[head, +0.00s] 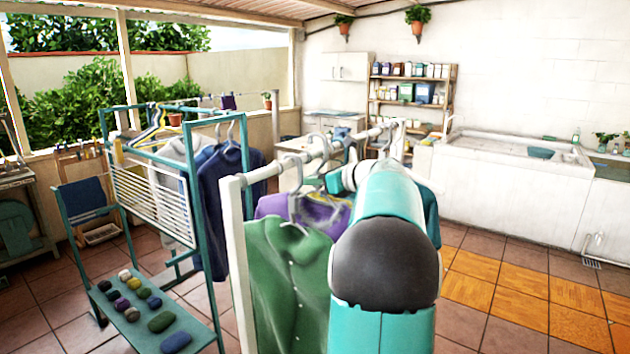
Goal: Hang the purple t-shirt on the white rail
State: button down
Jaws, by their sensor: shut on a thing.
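The purple t-shirt (271,206) hangs upright on a light hanger just behind a green shirt (285,270), which covers most of it. The white rail (262,174) runs from the near left post toward the back right, above both garments. My gripper (332,183) is at the left end of my teal arm, beside the purple t-shirt's hanger and just under the rail. It appears shut on that hanger; its fingertips are too small and covered to see clearly. I cannot tell whether the hanger's hook rests on the rail.
A teal drying rack (205,122) with dark clothes (222,200) stands at left. Its low shelf (205,338) holds several rolled items. A large white basin (500,185) and a shelf unit (453,88) stand at the back. The tiled floor (520,275) at right is clear.

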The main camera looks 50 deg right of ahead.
jog(key=shift+f, duration=1.3)
jog(key=c, duration=1.3)
grip_release()
jog(key=shift+s, duration=0.1)
jog(key=shift+s+f+v, duration=0.1)
jog(key=shift+f+v, duration=0.35)
jog(key=shift+v, duration=1.45)
jog(key=shift+s+f+v, duration=0.1)
jog(key=shift+f+v, duration=0.35)
jog(key=shift+v, duration=1.45)
jog(key=shift+s+f+v, duration=0.15)
jog(key=shift+f+v, duration=0.3)
jog(key=shift+v, duration=1.45)
